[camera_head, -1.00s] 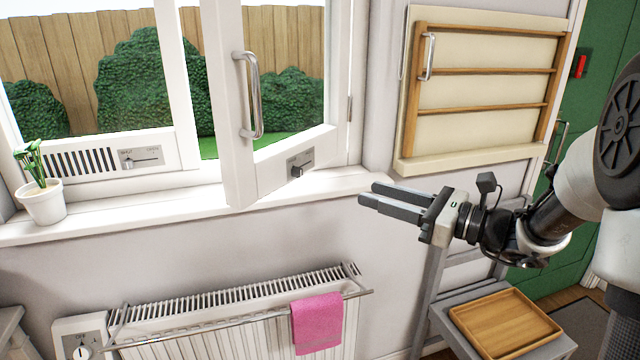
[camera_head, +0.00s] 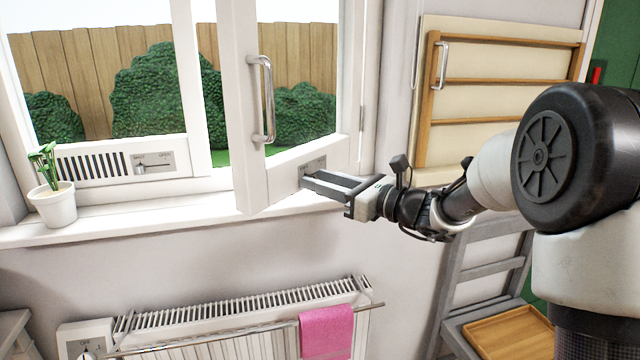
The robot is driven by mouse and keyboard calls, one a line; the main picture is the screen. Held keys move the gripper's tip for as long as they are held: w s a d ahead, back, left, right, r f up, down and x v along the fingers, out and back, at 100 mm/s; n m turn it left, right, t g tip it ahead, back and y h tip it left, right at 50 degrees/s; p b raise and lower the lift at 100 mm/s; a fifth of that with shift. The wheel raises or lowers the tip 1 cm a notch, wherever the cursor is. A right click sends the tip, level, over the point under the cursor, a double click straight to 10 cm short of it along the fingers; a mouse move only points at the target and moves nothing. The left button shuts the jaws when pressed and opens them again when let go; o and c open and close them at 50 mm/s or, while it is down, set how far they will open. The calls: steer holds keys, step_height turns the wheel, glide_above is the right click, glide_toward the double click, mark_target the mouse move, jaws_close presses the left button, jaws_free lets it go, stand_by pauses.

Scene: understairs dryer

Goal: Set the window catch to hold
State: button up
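The window sash (camera_head: 243,120) stands swung open into the room, with a chrome handle (camera_head: 264,98) on its edge. The catch plate (camera_head: 313,165) is on the sash's lower rail. Its dark knob is hidden behind my gripper's fingers. My gripper (camera_head: 318,184) is at the lower rail, with its fingertips at or very near the catch.
A vent with a slider (camera_head: 154,166) is in the fixed frame at left. A potted plant (camera_head: 54,203) stands on the sill. Below are a radiator (camera_head: 240,325) and a pink towel (camera_head: 326,331). A wooden rack (camera_head: 500,80) hangs at right, above a grey chair with a tray (camera_head: 505,335).

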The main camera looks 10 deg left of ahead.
mark_target(322, 167)
steer(key=shift+w+a, duration=0.15)
steer(key=shift+a, duration=0.15)
jaws_close()
steer(key=shift+w+d+p, duration=0.45)
steer(key=shift+w+d, duration=0.1)
steer(key=shift+w, duration=0.4)
steer(key=shift+w+d+p, duration=0.45)
steer(key=shift+w+d, duration=0.05)
steer(key=shift+w, duration=0.4)
steer(key=shift+w+d+p, duration=0.45)
steer(key=shift+w+d, duration=0.1)
steer(key=shift+w, duration=0.4)
jaws_free()
steer(key=p+v, duration=0.2)
steer(key=v, duration=1.5)
steer(key=shift+d, duration=0.15)
